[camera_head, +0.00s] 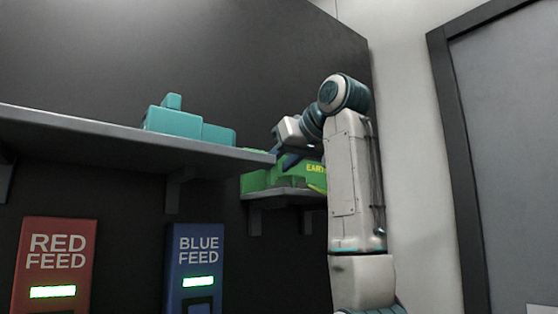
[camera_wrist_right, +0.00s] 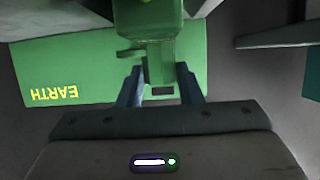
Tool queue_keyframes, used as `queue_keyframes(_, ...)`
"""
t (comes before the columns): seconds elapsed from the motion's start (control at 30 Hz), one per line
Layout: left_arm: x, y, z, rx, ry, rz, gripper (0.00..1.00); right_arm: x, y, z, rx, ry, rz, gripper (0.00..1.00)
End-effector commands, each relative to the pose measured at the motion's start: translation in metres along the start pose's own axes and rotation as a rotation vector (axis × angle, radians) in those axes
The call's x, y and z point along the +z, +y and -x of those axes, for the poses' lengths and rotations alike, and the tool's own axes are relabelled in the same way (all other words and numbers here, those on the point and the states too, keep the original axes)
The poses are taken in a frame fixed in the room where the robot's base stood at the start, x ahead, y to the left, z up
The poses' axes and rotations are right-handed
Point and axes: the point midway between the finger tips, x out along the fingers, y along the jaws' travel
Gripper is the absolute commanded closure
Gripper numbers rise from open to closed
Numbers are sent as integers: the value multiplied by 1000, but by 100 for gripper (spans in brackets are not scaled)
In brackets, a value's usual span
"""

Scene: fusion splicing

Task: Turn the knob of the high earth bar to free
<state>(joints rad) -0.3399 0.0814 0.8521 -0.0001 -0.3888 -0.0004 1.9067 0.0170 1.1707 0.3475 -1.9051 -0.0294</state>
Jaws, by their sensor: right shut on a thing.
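The high earth bar (camera_head: 292,180) is a green block lettered EARTH in yellow, on a small grey shelf. It fills much of the wrist view (camera_wrist_right: 50,65), where its lettering appears upside down. A green knob (camera_wrist_right: 160,60) stands out from it in the wrist view. My right gripper (camera_wrist_right: 159,78) has its two dark blue fingers on either side of the knob's lower part, shut on it. In the head view the right gripper (camera_head: 284,160) is at the earth bar, and the knob cannot be told apart there. My left gripper is not in view.
A long grey shelf (camera_head: 70,125) with a teal block (camera_head: 185,125) runs on the left, its end close to my right gripper. A red feed box (camera_head: 55,260) and a blue feed box (camera_head: 194,260) are below. A dark-framed door (camera_head: 455,160) is at the right.

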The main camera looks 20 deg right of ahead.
Motion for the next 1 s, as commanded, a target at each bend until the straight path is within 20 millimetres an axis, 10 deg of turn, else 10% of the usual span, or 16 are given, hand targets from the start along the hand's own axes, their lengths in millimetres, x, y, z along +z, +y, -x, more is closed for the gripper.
queue_keyframes(0.9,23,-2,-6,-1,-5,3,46,-1,5,0,-202,1,84,91)
queue_keyframes(0.93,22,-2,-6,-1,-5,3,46,-1,5,0,-202,1,84,66)
queue_keyframes(1.0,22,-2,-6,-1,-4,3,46,-1,5,0,-202,1,84,52)
